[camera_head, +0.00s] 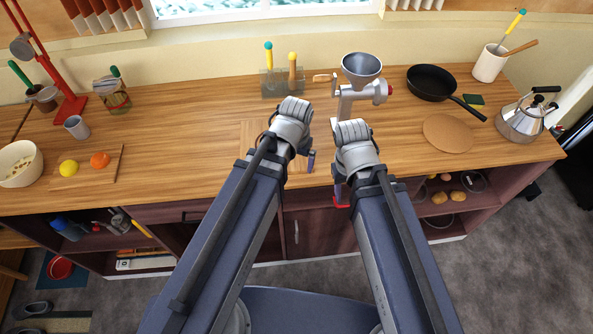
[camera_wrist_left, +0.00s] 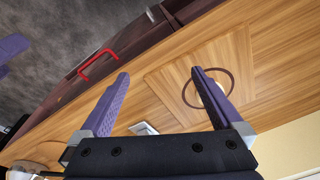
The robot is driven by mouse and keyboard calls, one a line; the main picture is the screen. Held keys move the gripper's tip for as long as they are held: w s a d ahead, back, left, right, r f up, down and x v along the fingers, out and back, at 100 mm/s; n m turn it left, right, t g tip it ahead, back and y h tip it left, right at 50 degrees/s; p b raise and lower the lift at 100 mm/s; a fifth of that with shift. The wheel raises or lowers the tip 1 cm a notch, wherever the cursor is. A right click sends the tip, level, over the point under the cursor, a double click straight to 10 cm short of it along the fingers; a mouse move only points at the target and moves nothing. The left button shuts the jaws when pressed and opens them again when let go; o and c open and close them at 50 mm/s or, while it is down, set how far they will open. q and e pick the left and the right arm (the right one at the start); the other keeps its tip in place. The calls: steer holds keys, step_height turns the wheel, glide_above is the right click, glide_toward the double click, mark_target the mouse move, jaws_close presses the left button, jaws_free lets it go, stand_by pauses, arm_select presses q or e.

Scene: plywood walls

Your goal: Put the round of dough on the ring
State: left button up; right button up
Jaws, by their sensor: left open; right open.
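A thin dark ring (camera_wrist_left: 184,90) lies on a square wooden board in the left wrist view. A small pale shape (camera_wrist_left: 221,87) shows inside the ring, partly behind a finger; I cannot tell whether it is the dough. In the head view the ring and any dough there are hidden by my arms. My left gripper (camera_wrist_left: 160,75) is open and empty, its purple fingers apart above the board area, one overlapping the ring in the picture. In the head view it (camera_head: 311,161) hangs over the counter's front part. My right gripper (camera_head: 341,192) is open near the front edge.
The wooden board (camera_head: 251,133) is partly covered by my left arm. A grinder (camera_head: 345,100) stands behind my right gripper. A brown disc (camera_head: 448,133), a pan (camera_head: 431,82) and a kettle (camera_head: 521,119) are at the right. Clear counter lies left of the board.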

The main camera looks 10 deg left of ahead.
arm_select(q)
steer(key=s+d+m+g+y, duration=0.1)
steer(key=s+d+g, duration=0.1)
steer(key=s, duration=0.6)
steer(key=shift+d+m, duration=0.3)
steer(key=shift+d, duration=0.4)
steer(key=shift+w+f, duration=0.1)
steer(key=shift+f, duration=0.05)
